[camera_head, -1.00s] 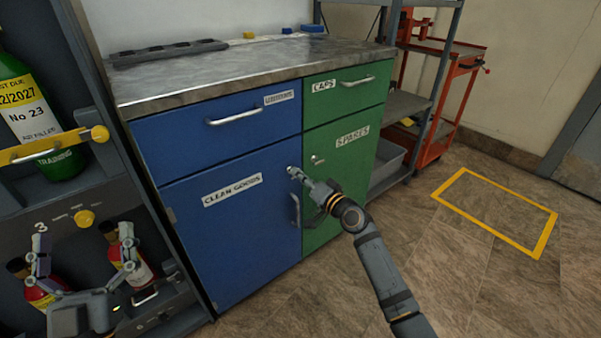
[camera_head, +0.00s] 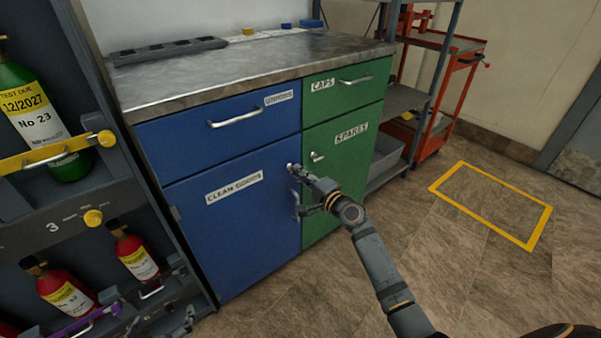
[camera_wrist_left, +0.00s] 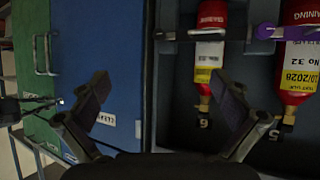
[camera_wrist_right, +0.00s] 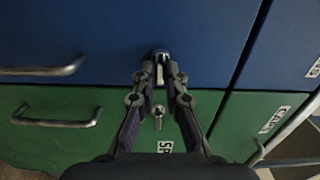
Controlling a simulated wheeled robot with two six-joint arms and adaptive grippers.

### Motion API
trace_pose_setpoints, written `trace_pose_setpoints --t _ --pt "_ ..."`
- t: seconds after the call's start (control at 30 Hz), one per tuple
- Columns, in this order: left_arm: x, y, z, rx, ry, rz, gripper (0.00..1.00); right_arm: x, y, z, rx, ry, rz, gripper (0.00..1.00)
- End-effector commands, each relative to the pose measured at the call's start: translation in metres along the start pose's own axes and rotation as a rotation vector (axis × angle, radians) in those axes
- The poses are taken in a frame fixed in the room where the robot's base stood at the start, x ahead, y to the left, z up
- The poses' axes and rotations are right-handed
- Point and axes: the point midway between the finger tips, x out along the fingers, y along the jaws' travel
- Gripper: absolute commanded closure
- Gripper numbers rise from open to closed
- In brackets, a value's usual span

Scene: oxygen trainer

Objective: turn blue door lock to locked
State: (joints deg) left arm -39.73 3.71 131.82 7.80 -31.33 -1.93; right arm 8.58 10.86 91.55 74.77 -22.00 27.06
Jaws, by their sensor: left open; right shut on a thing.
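The blue door (camera_head: 240,235), labelled CLEAN GOODS, is closed, with its small metal lock (camera_head: 291,167) near its upper right corner. My right gripper (camera_head: 296,172) is at this lock. In the right wrist view, the fingertips of the right gripper (camera_wrist_right: 160,80) are closed on the lock's knob (camera_wrist_right: 160,66), partly hiding it. Whether the knob is at its locked position I cannot tell. My left gripper (camera_wrist_left: 165,100) is open and empty in front of the bottle rack; in the head view it shows only partly at the lower left edge.
The green door (camera_head: 335,175) beside it has its own lock (camera_head: 316,156). The blue door's handle (camera_wrist_right: 45,69) is close to the right gripper. A rack with red bottles (camera_head: 135,252) stands at the left. Floor at the right is clear around a yellow marked square (camera_head: 492,205).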

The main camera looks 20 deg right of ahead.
Motion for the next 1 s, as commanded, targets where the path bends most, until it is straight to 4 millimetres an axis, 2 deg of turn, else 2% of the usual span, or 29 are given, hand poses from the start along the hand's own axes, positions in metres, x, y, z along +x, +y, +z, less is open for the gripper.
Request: trace_pose_setpoints --t 0.2,0.57,0.6,0.73,0.77,1.0 --pt "-0.0014 0.0006 0.0122 -0.004 -0.046 0.002 0.00 -0.0001 0.0005 -0.0002 0.028 0.001 0.001 1.00" --pt "-0.0015 0.0006 0.0135 -0.004 -0.050 0.003 0.00 -0.0001 0.0008 -0.0002 0.031 0.001 0.001 1.00" --pt "-0.0015 0.0006 0.0135 -0.004 -0.050 0.003 0.00 -0.0001 0.0008 -0.0002 0.031 0.001 0.001 0.86" --pt "-0.0015 0.0006 0.0134 -0.004 -0.049 0.003 0.00 -0.0001 0.0007 -0.0001 0.031 0.001 0.001 0.69" --pt "-0.0015 0.0006 0.0134 -0.004 -0.049 0.003 0.00 -0.0001 0.0007 -0.0001 0.030 0.001 0.001 0.66" --pt "-0.0015 0.0006 0.0131 -0.004 -0.049 0.002 0.00 -0.0001 0.0004 -0.0001 0.030 0.000 0.000 0.66"
